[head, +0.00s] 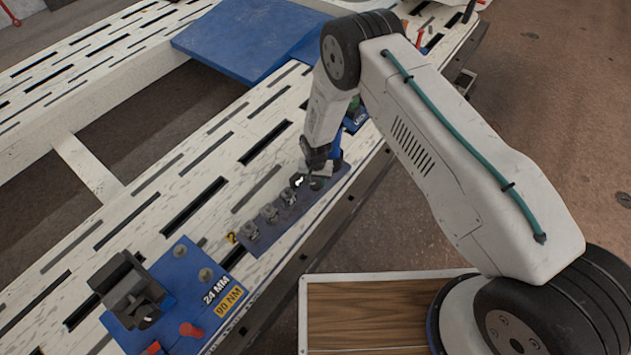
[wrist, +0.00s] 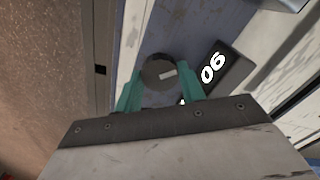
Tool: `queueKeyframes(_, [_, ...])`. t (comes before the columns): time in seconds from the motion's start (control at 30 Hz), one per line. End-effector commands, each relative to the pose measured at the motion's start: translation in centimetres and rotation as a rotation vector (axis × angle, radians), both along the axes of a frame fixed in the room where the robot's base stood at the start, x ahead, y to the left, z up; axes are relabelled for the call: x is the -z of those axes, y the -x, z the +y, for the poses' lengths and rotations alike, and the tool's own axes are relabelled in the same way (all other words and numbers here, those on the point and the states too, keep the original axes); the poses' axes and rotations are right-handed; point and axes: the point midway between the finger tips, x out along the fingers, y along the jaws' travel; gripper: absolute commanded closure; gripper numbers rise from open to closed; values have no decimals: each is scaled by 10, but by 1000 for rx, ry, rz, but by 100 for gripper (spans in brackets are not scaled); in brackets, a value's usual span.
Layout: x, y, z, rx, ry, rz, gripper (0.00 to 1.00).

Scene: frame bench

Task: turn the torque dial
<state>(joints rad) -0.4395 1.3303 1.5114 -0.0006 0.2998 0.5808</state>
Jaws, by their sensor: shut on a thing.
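The torque dial (wrist: 158,71) is a dark round knob with a pale pointer bar, seen in the wrist view between the fingertips of my gripper (wrist: 161,88). The two green fingers are shut on the dial from both sides. In the head view my gripper (head: 318,172) is down at the far end of a dark blue-grey strip (head: 290,222). My gripper hides the dial in that view.
Several small grey parts (head: 269,212) sit along the strip. A blue plate (head: 190,285) marked 24 MM and 90 NM holds a dark clamp block (head: 128,284). A large blue panel (head: 250,38) lies farther back. The slotted white bench (head: 150,205) has open gaps.

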Motion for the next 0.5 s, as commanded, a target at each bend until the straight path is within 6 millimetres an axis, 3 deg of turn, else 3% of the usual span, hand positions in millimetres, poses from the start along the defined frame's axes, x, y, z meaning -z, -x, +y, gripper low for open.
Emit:
queueKeyframes(0.4, [0,0,1,7,-1,0,83])
queueKeyframes(0.43, [0,0,1,6,-1,0,52])
queueKeyframes(0.5, [0,0,1,6,-1,0,39])
